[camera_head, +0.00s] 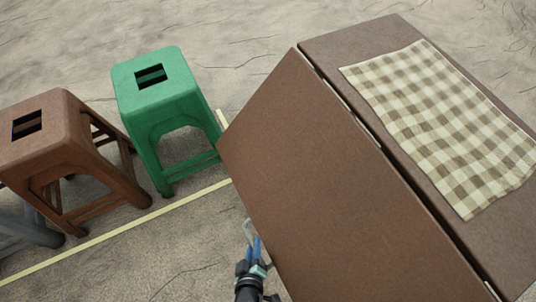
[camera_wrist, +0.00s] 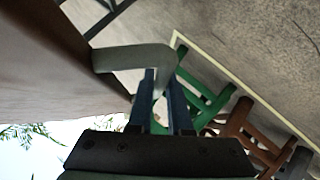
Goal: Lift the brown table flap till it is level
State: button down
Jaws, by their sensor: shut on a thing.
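The brown table flap (camera_head: 300,185) slopes down to the left from its hinge line beside the fixed table top (camera_head: 345,40). It is not level with the top. In the wrist view the brown surface at left (camera_wrist: 50,65) looks like the flap seen close up. A grey bent handle (camera_wrist: 130,58) sticks out from its edge. My gripper (camera_wrist: 163,78) is shut on this handle, with its blue fingers on either side. In the head view my gripper (camera_head: 256,243) is at the flap's lower left edge, and the handle shows only small and partly hidden.
A checked cloth (camera_head: 440,120) lies on the fixed top. A green stool (camera_head: 155,90) stands left of the flap, with a brown stool (camera_head: 60,130) farther left and a grey one (camera_head: 30,230) partly in view. A pale yellow line (camera_head: 120,232) crosses the ground between stools and flap.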

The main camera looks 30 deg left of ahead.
jog(key=s+a+r+m+g+p, duration=0.1)
jog(key=s+a+r+p, duration=0.1)
jog(key=r+p, duration=0.8)
jog(key=s+a+r+g+y+p, duration=0.1)
jog(key=s+a+r+p, duration=0.2)
jog(key=r+p, duration=0.8)
jog(key=s+a+r+m+g+y+p, duration=0.1)
jog(key=s+a+r+g+p, duration=0.1)
jog(key=s+r+p, duration=0.4)
jog(key=shift+a+r+m+p, duration=0.35)
jog(key=shift+r+p, duration=2.05)
jog(key=shift+p, duration=2.8)
jog(key=c, duration=0.8)
grip_release()
jog(key=shift+c, duration=0.2)
jog(key=p+v, duration=0.5)
jog(key=v, duration=0.8)
jog(key=shift+w+d, duration=0.2)
